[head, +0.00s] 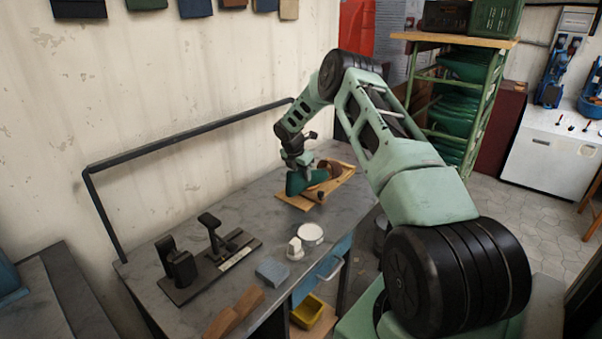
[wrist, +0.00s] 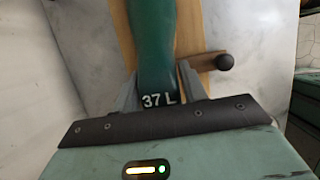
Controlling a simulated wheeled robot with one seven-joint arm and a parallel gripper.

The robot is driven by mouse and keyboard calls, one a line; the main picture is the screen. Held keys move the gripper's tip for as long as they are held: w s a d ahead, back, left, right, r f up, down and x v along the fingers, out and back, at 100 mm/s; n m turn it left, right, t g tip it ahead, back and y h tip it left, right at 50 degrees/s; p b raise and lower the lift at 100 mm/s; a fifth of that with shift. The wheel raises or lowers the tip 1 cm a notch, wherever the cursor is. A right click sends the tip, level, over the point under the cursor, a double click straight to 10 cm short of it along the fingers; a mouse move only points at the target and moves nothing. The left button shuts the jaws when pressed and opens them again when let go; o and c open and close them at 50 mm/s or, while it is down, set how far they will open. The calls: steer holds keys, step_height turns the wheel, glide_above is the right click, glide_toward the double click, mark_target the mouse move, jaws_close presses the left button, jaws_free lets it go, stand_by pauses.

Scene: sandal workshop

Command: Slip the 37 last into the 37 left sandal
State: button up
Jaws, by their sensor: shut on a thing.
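My gripper (head: 299,168) is shut on the green last (head: 296,184), over the far end of the workbench. In the wrist view the last (wrist: 155,45) lies between the fingers of my gripper (wrist: 160,88), and its near end is marked "37 L". In the head view a brown strapped shape, seemingly the sandal (head: 318,178), sits on a wooden board (head: 290,199) right beside the last. I cannot tell whether the last is inside the sandal or only next to it. The last's far end is out of the wrist view.
The board carries a dark knob (wrist: 225,62). A dark rail (head: 190,133) runs along the back.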

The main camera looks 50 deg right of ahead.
steer(key=shift+w+d, duration=0.1)
steer(key=shift+d, duration=1.1)
steer(key=shift+d, duration=0.2)
steer(key=shift+w+d+f, duration=0.1)
steer(key=shift+d, duration=0.95)
steer(key=shift+d, duration=0.15)
steer(key=shift+w+d, duration=0.1)
steer(key=shift+d, duration=0.95)
steer(key=shift+d+f, duration=0.1)
steer(key=shift+d, duration=0.05)
steer(key=shift+d+b, duration=0.35)
steer(key=shift+d, duration=0.75)
steer(key=shift+w, duration=0.1)
